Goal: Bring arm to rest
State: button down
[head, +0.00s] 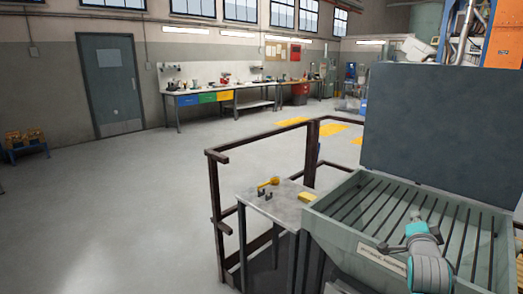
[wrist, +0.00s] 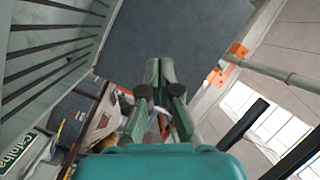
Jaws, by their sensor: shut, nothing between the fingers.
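My gripper (wrist: 159,72) is shut and empty in the wrist view, its two green fingers together in front of a dark grey panel. In the head view my arm shows at the lower right, in front of the slatted hopper (head: 350,238). The gripper's fingers are too small to make out there. The hopper's pale green wall and dark slats also show at the left of the wrist view (wrist: 40,50).
A tall dark panel (head: 432,125) stands behind the hopper. A small grey table (head: 262,212) with a yellow-headed tool (head: 268,183) and a yellow block (head: 306,197) stands left of it, beside a brown railing (head: 212,185). Open floor (head: 120,210) lies further left.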

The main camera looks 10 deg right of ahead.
jog(key=s+a+f+n+t+y, duration=0.15)
jog(key=s+a+f+n, duration=0.25)
jog(key=s+a+f, duration=0.5)
jog(key=s+a+f+n+g+y, duration=0.1)
jog(key=s+a+f+n+y, duration=0.3)
jog(key=a+f, duration=0.6)
jog(key=s+a+f+n, duration=0.2)
jog(key=s+a+f, duration=0.15)
jog(key=s, duration=0.45)
jog(key=s+a+f+n, duration=0.2)
jog(key=s+a+f, duration=0.15)
jog(key=s, duration=0.55)
jog(key=s+a+r+n+y, duration=0.2)
jog(key=s+a+n, duration=0.1)
jog(key=s, duration=0.8)
jog(key=s+a+r+n+y, duration=0.2)
jog(key=s+a+n, duration=0.1)
jog(key=s, duration=0.8)
jog(key=shift+s+r, duration=0.25)
jog(key=shift+r, duration=0.15)
jog(key=shift+a, duration=0.15)
